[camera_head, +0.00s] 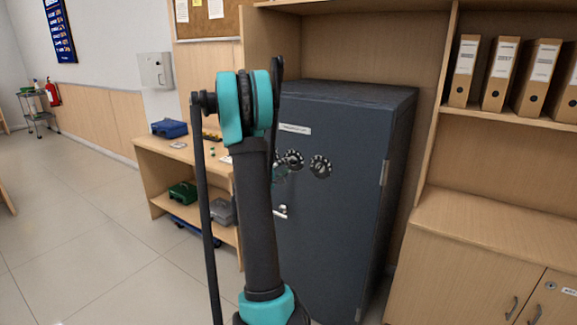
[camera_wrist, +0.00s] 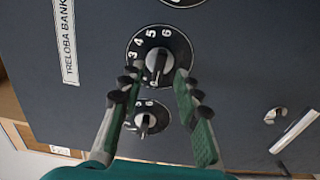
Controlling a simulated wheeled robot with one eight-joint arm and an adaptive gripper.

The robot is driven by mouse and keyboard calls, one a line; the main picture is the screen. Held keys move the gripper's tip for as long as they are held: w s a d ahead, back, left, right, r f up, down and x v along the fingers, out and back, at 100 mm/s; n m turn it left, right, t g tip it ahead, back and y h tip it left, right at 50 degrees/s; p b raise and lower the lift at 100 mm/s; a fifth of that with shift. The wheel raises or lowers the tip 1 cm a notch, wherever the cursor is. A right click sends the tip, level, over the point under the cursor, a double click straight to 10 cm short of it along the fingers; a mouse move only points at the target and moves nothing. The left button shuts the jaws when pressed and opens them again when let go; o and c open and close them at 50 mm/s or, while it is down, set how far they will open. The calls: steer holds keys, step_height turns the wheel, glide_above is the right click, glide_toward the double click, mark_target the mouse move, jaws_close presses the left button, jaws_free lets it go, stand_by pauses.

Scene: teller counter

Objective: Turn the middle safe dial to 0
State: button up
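The dark blue-grey safe (camera_head: 345,215) has a row of round black dials on its door. The middle dial (camera_wrist: 158,55) has a grey knob and white numbers; 3, 4, 5 and 6 are readable, the rest is hidden or unclear. In the head view the middle dial (camera_head: 293,159) shows just right of my arm. My gripper (camera_wrist: 158,72) is open, with one fingertip on each side of the middle knob. I cannot tell whether the fingers touch it. Another dial (camera_wrist: 147,117) lies below, between the fingers, and a third (camera_wrist: 182,2) is cut off at the top.
A door handle (camera_head: 281,211) sits below the dials; it also shows in the wrist view (camera_wrist: 294,131). A white label (camera_wrist: 66,40) is on the door. A wooden shelf desk (camera_head: 150,150) stands left of the safe, and a cabinet (camera_head: 480,250) right.

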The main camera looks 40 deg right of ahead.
steer(key=v, duration=0.8)
steer(key=shift+a, duration=0.15)
steer(key=shift+s, duration=0.1)
